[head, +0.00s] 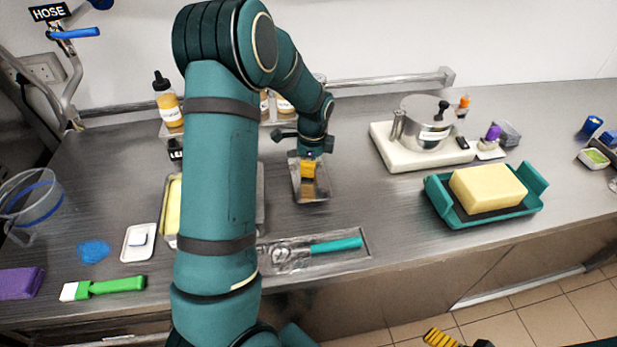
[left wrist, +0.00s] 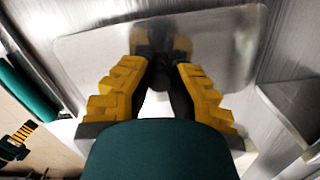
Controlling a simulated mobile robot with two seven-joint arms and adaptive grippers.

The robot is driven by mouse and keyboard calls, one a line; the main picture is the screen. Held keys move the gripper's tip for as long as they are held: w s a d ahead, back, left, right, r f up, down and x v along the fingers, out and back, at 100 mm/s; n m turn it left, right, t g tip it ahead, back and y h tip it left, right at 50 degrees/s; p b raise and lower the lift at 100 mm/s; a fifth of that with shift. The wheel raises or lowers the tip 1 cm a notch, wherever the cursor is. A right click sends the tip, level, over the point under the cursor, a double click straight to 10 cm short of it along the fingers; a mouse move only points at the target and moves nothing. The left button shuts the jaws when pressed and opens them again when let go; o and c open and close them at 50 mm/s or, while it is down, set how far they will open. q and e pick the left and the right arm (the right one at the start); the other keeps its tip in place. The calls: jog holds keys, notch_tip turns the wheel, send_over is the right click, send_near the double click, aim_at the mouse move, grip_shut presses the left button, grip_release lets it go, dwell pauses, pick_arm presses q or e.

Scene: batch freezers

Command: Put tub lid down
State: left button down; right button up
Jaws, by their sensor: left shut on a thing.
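My left gripper (head: 308,168) reaches down over the middle of the counter. It is shut on the tub lid (head: 312,192), a flat steel rectangle. In the left wrist view the lid (left wrist: 95,48) spreads beyond the fingers (left wrist: 158,68), which close in on a dark part at its middle. Whether the lid touches the counter I cannot tell. A steel tub (head: 169,238) with pale yellow contents stands to the left, mostly hidden behind my left arm. My right gripper (head: 455,341) shows only partly at the bottom edge; its opening is unclear.
A steel tray (head: 362,256) with a teal-handled tool lies in front of the lid. A teal tray (head: 436,195) with a yellow block and a white board (head: 383,150) with a steel pot stand to the right. Bottles (head: 168,103) stand behind. Counter between lid and teal tray is clear.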

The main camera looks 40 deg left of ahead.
pick_arm(q)
jog(key=shift+f, duration=1.9)
jog(key=shift+f+b, duration=0.1)
jog(key=shift+b, duration=0.2)
jog(key=c, duration=1.1)
grip_release()
jog(key=shift+o, duration=0.2)
jog(key=shift+r, duration=0.45)
jog(key=r, duration=0.3)
jog(key=r+p, duration=0.1)
jog(key=r, duration=0.7)
jog(key=shift+w+d+r+p, duration=0.15)
jog(key=shift+w+d+p, duration=0.05)
jog(key=shift+d+p, duration=0.15)
